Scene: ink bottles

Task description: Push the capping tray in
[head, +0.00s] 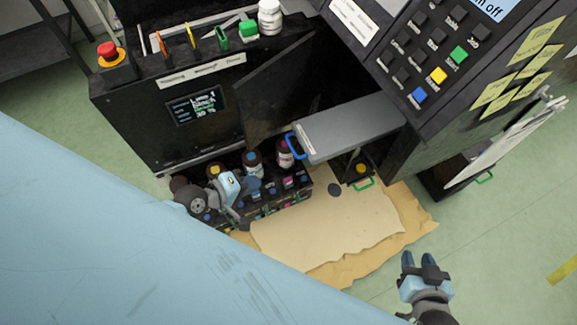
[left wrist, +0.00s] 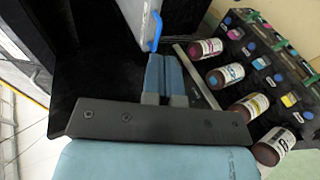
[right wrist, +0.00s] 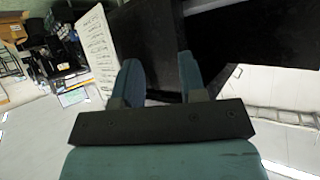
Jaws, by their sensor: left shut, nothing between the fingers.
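A long grey-topped tray with a blue handle, which I take to be the capping tray (head: 350,128), sticks out of the machine at the centre of the head view. Its blue handle (head: 294,146) is at its left end; the handle also shows near the top of the left wrist view (left wrist: 156,32). My left gripper (head: 240,186) is to the left of the handle, above the bottle row. Its fingers are together and empty in the left wrist view (left wrist: 165,75), apart from the handle. My right gripper (head: 418,260) is open and empty over the floor at lower right.
Ink bottles (head: 253,162) stand in a dark rack (head: 270,207) beside my left gripper. A dark open panel (head: 285,85) is behind the tray. A lower compartment with a green handle (head: 364,183) is under it. Cardboard (head: 330,232) lies on the floor.

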